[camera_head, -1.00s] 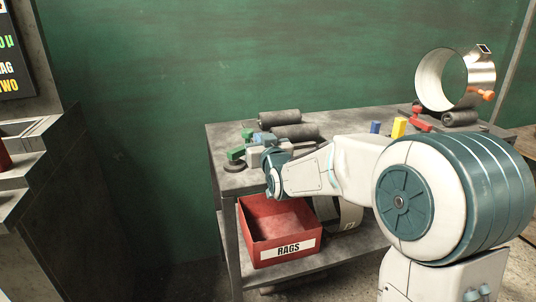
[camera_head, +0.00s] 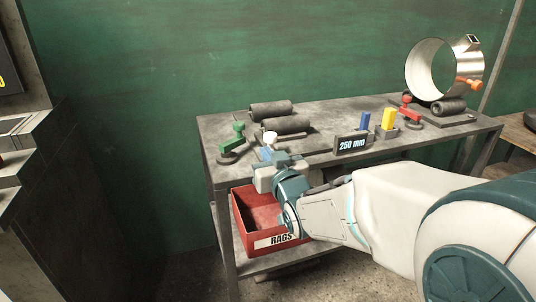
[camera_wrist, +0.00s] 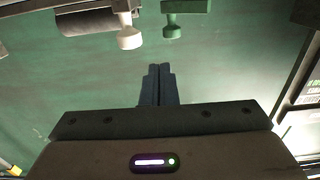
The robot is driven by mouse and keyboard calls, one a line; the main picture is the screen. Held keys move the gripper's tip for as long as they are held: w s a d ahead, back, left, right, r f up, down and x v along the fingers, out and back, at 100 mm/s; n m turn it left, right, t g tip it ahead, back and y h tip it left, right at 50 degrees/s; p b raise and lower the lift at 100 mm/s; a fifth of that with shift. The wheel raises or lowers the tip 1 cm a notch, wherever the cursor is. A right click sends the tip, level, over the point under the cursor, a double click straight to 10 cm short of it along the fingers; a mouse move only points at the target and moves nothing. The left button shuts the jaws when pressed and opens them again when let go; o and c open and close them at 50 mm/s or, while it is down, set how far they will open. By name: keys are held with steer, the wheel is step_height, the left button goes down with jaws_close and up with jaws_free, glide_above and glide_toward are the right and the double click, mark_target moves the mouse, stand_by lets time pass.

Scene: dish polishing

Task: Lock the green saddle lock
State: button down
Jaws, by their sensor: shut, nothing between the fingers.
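The green saddle lock (camera_head: 233,143) stands at the left end of the table, beside two dark rollers (camera_head: 270,110). It has a green arm with an upright knob on a dark round base. A white knob (camera_head: 270,138) stands just behind the gripper.
A red lock (camera_head: 410,108) stands at the right by a shiny metal ring (camera_head: 432,68) on another saddle. Blue (camera_head: 365,121) and yellow (camera_head: 389,119) blocks and a "250 mm" sign (camera_head: 352,145) stand mid-table. A red RAGS bin (camera_head: 243,222) is on the shelf below.

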steer(key=s+d+f+m+g+h, duration=0.1)
steer(key=s+d+f+g+h, duration=0.3)
steer(key=f, duration=0.3)
steer(key=s+d+f+g, duration=0.2)
steer(key=s+g, duration=0.2)
steer(key=s, duration=0.2)
steer(key=s+d+f+m+g, duration=0.1)
steer(key=s+d+f+g, duration=0.2)
steer(key=s, duration=0.4)
steer(key=s+d+f+m+g+h, duration=0.1)
steer(key=s+d+f+g, duration=0.1)
steer(key=s+g, duration=0.3)
steer(key=shift+s+d+f, duration=0.35)
steer(key=shift+s+f, duration=0.4)
steer(key=shift+s, duration=0.4)
steer(key=shift+d, duration=0.1)
